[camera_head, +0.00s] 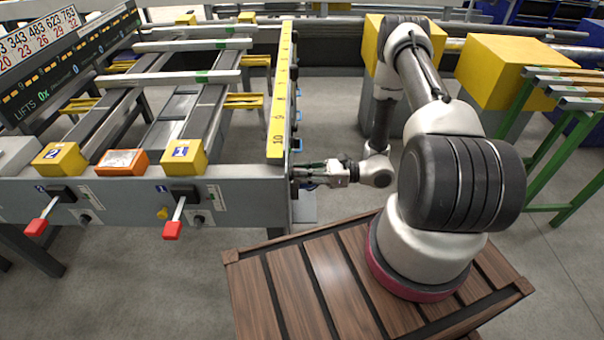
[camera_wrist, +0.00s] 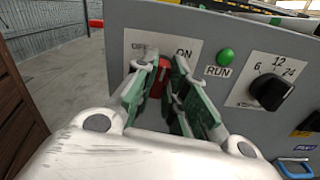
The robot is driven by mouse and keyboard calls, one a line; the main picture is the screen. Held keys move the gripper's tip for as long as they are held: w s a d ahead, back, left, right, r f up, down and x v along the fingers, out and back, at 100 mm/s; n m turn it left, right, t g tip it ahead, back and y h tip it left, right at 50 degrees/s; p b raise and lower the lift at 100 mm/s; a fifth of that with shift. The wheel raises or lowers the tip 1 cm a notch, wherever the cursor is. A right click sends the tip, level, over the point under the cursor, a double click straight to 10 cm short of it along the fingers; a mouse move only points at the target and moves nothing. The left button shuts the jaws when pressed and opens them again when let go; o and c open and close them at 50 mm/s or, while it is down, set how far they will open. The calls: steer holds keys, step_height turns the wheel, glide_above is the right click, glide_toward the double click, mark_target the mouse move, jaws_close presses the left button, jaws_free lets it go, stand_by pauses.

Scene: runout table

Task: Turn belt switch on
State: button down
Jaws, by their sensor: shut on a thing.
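The belt switch (camera_wrist: 160,80) is a red handle on a white plate (camera_wrist: 140,47) marked OFF at left and ON at right, in the wrist view. My gripper (camera_wrist: 157,88) is shut on the red handle, with a green-padded finger on each side. The fingers hide much of the handle, so I cannot tell its exact angle. In the head view my gripper (camera_head: 300,175) reaches the right end face of the grey runout table (camera_head: 240,195); the switch is hidden there.
Right of the switch are a green RUN lamp (camera_wrist: 225,57) and a black dial (camera_wrist: 270,92) marked 6, 12, 24. A blue handle (camera_wrist: 296,168) sits lower right. Two red-tipped levers (camera_head: 172,230) are on the table's front. Yellow blocks (camera_head: 510,70) stand behind my arm.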

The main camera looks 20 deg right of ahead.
steer(key=shift+w+f+m, duration=0.1)
steer(key=shift+m, duration=3.5)
steer(key=c, duration=1.5)
jaws_free()
steer(key=shift+o, duration=0.2)
steer(key=shift+d, duration=0.1)
steer(key=v, duration=1.2)
